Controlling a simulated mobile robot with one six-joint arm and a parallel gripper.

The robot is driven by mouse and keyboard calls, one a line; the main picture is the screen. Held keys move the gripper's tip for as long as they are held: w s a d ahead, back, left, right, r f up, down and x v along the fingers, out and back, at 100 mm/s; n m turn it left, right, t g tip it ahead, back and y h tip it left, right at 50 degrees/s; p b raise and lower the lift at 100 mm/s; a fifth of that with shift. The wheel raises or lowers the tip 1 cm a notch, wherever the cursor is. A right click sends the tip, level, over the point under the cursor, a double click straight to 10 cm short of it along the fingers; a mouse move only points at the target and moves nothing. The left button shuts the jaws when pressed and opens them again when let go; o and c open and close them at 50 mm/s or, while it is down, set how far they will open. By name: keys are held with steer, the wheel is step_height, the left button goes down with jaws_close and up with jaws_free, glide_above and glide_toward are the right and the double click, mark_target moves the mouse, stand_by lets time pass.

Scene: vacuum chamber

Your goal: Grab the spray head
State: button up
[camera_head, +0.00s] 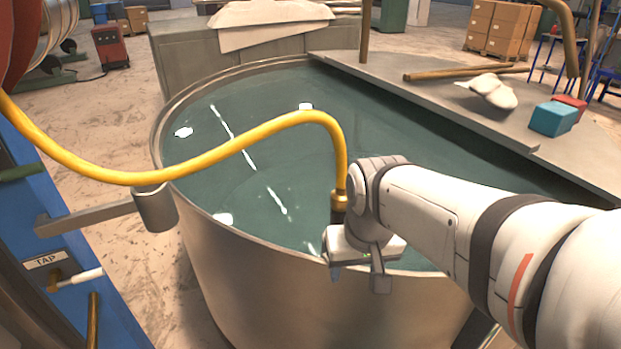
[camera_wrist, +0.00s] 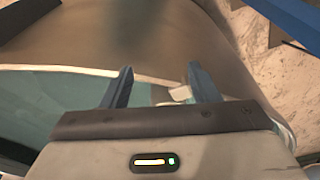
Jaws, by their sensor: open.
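The spray head (camera_head: 339,207) is the dark piece with a brass collar at the end of the yellow hose (camera_head: 240,150). It hangs down over the near side of the tank, beside my wrist. Its lower end is hidden behind my gripper. My gripper (camera_head: 358,277) is at the tank's near rim, and its fingers point down. The wrist view shows the two blue-grey fingers (camera_wrist: 160,82) apart with nothing clearly held between them. I cannot make out the spray head in that view.
The round metal tank (camera_head: 215,265) holds green water with white floating bits. A shelf across its right side carries a teal box (camera_head: 553,118), a rod and a pale cloth (camera_head: 493,91). A bracket with a grey cylinder (camera_head: 155,208) and the blue tap panel (camera_head: 35,245) stand at left.

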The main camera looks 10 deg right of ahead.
mark_target(340, 205)
steer(key=w+r+m+p, duration=0.1)
steer(key=w+r+p, duration=0.1)
steer(key=w+r, duration=0.2)
steer(key=w+r+m+g+p, duration=0.1)
steer(key=w+r+p, duration=0.1)
steer(key=w+r, duration=0.2)
steer(key=w+r+m+g+p, duration=0.1)
steer(key=w+r+p, duration=0.1)
steer(key=w+r, duration=0.2)
steer(key=shift+w+a+r, duration=0.1)
steer(key=shift+a, duration=0.05)
steer(key=shift+w+f, duration=0.15)
steer(key=shift+f, duration=0.05)
steer(key=f, duration=0.4)
steer(key=f+p, duration=0.1)
steer(key=f, duration=0.1)
steer(key=shift+s+f, duration=0.2)
steer(key=shift+s, duration=0.2)
steer(key=shift+f, duration=0.5)
jaws_close()
